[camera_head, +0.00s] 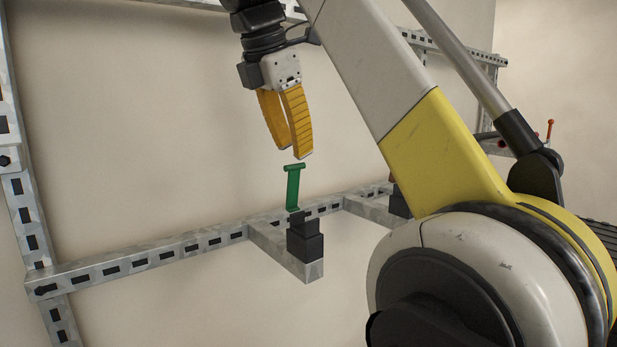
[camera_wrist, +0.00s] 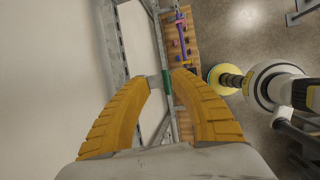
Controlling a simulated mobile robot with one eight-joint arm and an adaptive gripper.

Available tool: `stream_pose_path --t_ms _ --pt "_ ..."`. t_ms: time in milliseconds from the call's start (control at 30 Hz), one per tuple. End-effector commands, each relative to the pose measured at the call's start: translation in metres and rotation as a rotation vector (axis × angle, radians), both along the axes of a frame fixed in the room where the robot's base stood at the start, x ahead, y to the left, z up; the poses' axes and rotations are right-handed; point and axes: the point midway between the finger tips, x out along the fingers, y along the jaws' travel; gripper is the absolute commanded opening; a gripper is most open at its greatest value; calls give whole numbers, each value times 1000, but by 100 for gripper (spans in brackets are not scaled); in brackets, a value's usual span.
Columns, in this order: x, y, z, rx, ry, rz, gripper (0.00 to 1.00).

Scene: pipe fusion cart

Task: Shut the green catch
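The green catch (camera_head: 293,187) is a narrow upright lever with a wider crossbar at its top. It stands raised at a black block (camera_head: 305,241) on the end of a short metal bracket. My gripper (camera_head: 294,152) points down just above the catch, its yellow fingertips apart from the crossbar. In the wrist view, a gap shows between the tips of my gripper (camera_wrist: 165,77), and it looks empty. The green catch (camera_wrist: 167,83) shows small in that gap, beyond the fingertips. The catch's lower end is partly hidden by the black block in the head view.
A slotted metal rail (camera_head: 170,250) runs behind the bracket along the pale wall. Another bracket (camera_head: 370,209) with a black block stands to the right, partly behind my arm. A wooden board (camera_wrist: 182,45) with a purple bar lies far below. Space left of my gripper is clear.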

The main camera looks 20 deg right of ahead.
Motion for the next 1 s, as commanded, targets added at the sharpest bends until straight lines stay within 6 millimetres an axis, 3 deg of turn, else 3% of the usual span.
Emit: stream_pose_path --t_ms 300,500,900,933,1000 --pt "14 -18 -55 2 0 -4 27" --pt "21 -27 -81 3 -1 -4 27" --pt "24 -30 -91 3 -2 -3 27" --pt "24 -30 -91 3 -2 -3 26" --pt "24 -30 -91 3 -2 -3 5"
